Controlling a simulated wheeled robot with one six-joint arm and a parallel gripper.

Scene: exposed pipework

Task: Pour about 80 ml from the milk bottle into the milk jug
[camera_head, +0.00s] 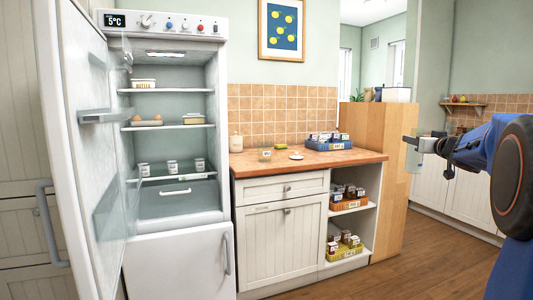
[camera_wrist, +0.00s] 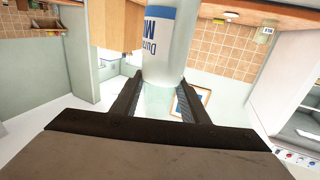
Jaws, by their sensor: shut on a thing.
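My gripper (camera_head: 420,145) is at the right of the head view, out in the air beyond the counter's end. In the wrist view my gripper (camera_wrist: 160,97) has its two dark fingers closed on either side of a clear, pale bottle (camera_wrist: 163,68). The bottle has a white label with blue lettering, only partly in view. In the head view the bottle (camera_head: 412,158) looks faint and pale. A small cream vessel (camera_head: 236,142) and a small pale vessel with a label (camera_head: 265,155) stand on the counter. I cannot tell which is the milk jug.
The wooden counter (camera_head: 250,167) also bears a white dish (camera_head: 296,156) and a blue crate (camera_head: 328,143) of jars. The fridge (camera_head: 175,252) stands left with its door (camera_head: 85,190) open. A tall wooden panel (camera_head: 386,200) ends the counter. Floor at right is clear.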

